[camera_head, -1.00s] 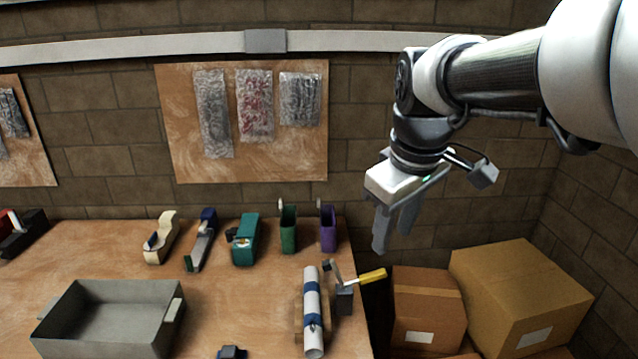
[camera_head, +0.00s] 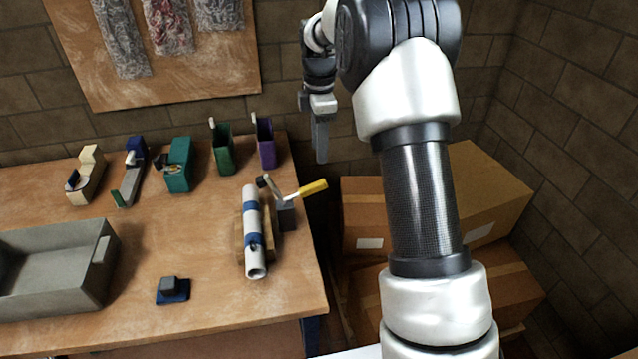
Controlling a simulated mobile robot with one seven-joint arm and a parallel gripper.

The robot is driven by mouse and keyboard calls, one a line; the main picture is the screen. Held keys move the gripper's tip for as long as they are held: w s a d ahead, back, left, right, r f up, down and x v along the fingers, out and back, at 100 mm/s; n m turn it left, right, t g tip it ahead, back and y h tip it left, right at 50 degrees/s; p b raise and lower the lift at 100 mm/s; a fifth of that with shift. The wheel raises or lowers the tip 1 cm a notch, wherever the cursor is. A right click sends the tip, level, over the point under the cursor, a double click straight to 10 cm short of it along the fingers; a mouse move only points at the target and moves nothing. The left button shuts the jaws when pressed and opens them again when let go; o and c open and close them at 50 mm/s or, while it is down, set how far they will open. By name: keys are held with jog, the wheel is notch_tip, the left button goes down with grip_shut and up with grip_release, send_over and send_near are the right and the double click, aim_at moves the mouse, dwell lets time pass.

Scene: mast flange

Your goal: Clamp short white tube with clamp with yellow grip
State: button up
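The short white tube (camera_head: 255,271) with blue bands lies lengthwise in a wooden cradle (camera_head: 240,228) near the table's right edge. The clamp (camera_head: 286,214) stands right beside it on a dark grey block. Its yellow grip (camera_head: 313,188) points out to the right, past the table edge, and a dark-tipped arm reaches left near the tube's far end. I cannot tell whether that tip touches the tube. My gripper (camera_head: 321,150) hangs fingers down behind the clamp, beyond the table's right edge and apart from everything. Its fingers are seen edge-on, so their opening is unclear.
A grey tray (camera_head: 62,283) stands at the left and a small blue-based block (camera_head: 172,290) near the front. Tape dispensers, a teal box (camera_head: 179,165), a green holder (camera_head: 222,150) and a purple holder (camera_head: 265,143) line the back. Cardboard boxes (camera_head: 366,214) stand right of the table.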

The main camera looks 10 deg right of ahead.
aim_at(319, 182)
notch_tip(319, 182, down, 13)
jog(key=shift+r, duration=0.2)
grip_shut()
